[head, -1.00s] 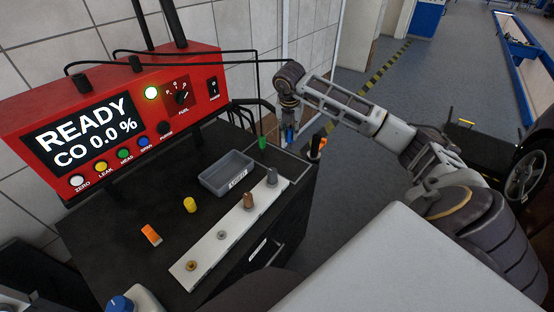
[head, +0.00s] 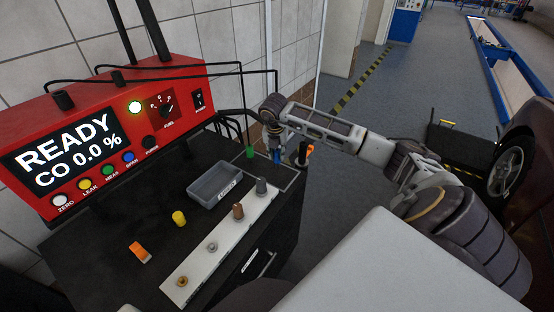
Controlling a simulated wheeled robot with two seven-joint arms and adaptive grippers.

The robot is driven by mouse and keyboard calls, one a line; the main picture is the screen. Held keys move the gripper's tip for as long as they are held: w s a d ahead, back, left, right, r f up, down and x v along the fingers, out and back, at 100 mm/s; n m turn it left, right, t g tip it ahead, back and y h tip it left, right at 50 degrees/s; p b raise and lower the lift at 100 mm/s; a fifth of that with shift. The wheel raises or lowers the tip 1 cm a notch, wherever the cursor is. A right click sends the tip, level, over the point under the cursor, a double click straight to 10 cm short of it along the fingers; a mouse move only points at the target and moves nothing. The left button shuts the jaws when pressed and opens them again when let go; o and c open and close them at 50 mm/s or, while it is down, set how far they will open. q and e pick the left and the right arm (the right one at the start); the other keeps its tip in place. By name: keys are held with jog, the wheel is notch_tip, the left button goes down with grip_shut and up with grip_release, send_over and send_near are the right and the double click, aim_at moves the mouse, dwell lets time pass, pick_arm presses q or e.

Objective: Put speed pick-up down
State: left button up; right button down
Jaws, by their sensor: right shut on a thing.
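My right gripper (head: 275,147) hangs pointing down over the far right corner of the black cabinet top (head: 110,235). My left gripper is not in view.
A green piece (head: 250,152) stands just left of the gripper, and an orange-and-black piece (head: 306,153) just right. A grey tray (head: 214,190), a white strip with several fittings (head: 196,268), a yellow cylinder (head: 179,218), an orange block (head: 140,252) and the red analyser (head: 190,72) occupy the top.

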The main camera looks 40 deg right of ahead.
aim_at(277, 159)
notch_tip(277, 159, down, 2)
jog(key=shift+f, duration=0.85)
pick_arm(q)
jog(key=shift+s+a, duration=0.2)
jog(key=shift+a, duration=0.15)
pick_arm(e)
jog(key=shift+f, duration=0.15)
jog(key=c, duration=1.2)
grip_release()
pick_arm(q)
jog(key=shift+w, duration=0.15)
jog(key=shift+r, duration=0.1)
